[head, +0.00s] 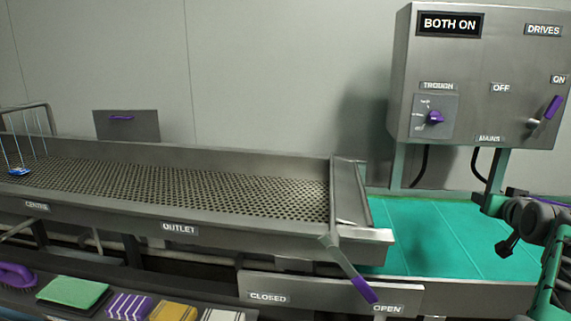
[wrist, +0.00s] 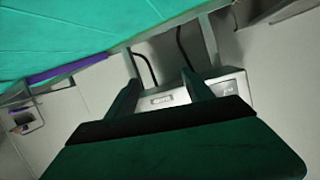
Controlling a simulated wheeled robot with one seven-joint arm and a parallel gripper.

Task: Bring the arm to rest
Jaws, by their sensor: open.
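My gripper (wrist: 161,77) shows in the wrist view as a dark green hand with two fingers pointing up the picture. The fingers are apart and I see nothing held between them. In the head view my arm (head: 540,220) is at the right edge, over the green conveyor belt (head: 430,235) and partly cut off by the frame. I cannot clearly make out my fingers there.
The control box (head: 470,70) reads BOTH ON; its purple-tipped lever (head: 546,112) points up towards ON. A perforated trough (head: 180,187) runs left. Its purple-handled lever (head: 348,268) points down between CLOSED and OPEN, nearer OPEN. Brushes and cloths (head: 75,292) lie on a low shelf.

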